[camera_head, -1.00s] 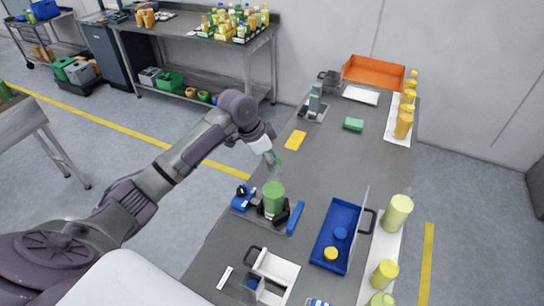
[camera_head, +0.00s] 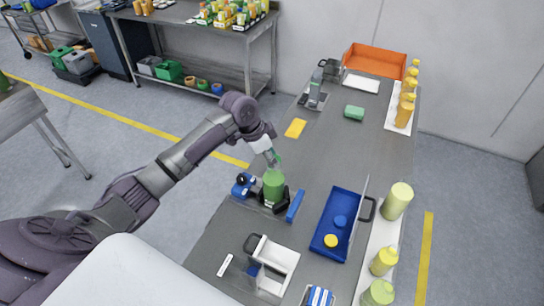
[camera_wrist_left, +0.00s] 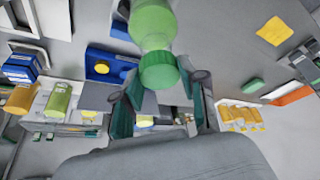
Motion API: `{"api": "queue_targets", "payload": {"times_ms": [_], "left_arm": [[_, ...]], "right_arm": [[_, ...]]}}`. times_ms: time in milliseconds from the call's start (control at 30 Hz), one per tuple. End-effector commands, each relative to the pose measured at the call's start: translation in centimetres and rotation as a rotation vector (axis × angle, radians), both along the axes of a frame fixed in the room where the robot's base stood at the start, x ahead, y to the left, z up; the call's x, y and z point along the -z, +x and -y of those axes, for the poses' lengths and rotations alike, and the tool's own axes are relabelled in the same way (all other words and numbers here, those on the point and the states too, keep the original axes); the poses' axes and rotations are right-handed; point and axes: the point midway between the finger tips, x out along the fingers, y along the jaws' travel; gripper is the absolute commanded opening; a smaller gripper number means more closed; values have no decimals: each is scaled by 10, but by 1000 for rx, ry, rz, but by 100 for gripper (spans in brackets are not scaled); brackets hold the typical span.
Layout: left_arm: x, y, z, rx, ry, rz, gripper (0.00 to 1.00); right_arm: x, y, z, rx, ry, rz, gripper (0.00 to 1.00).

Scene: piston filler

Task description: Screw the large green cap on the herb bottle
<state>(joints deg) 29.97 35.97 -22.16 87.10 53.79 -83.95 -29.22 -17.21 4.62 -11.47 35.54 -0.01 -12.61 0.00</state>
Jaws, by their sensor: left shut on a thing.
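The herb bottle (camera_head: 274,187), green, stands upright in a black clamp (camera_head: 281,201) at the near left edge of the bench. It also shows in the left wrist view (camera_wrist_left: 152,22). My left gripper (camera_head: 275,159) is just above the bottle, pointing down. In the left wrist view my left gripper (camera_wrist_left: 162,88) is shut on the large green cap (camera_wrist_left: 158,72), with a finger on either side. The cap lines up with the bottle's neck end; I cannot tell whether it is seated or touching. In the head view the fingers mostly hide the cap. My right gripper is not in view.
A blue bar (camera_head: 296,206) and a blue device (camera_head: 241,186) flank the clamp. A blue tray (camera_head: 320,235) with blue and yellow caps lies to the right. Yellow-green bottles (camera_head: 397,201) line the right edge. The bench between the clamp and the green block (camera_head: 354,112) is mostly clear.

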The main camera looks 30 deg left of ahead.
Motion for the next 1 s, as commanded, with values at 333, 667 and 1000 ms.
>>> {"api": "queue_targets", "payload": {"times_ms": [333,667,1000], "left_arm": [[-1,0,0,0,1,-1,31],[-1,0,0,0,0,0,31],[-1,0,0,0,0,0,31]], "right_arm": [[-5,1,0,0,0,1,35],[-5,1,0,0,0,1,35],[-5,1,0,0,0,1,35]]}}
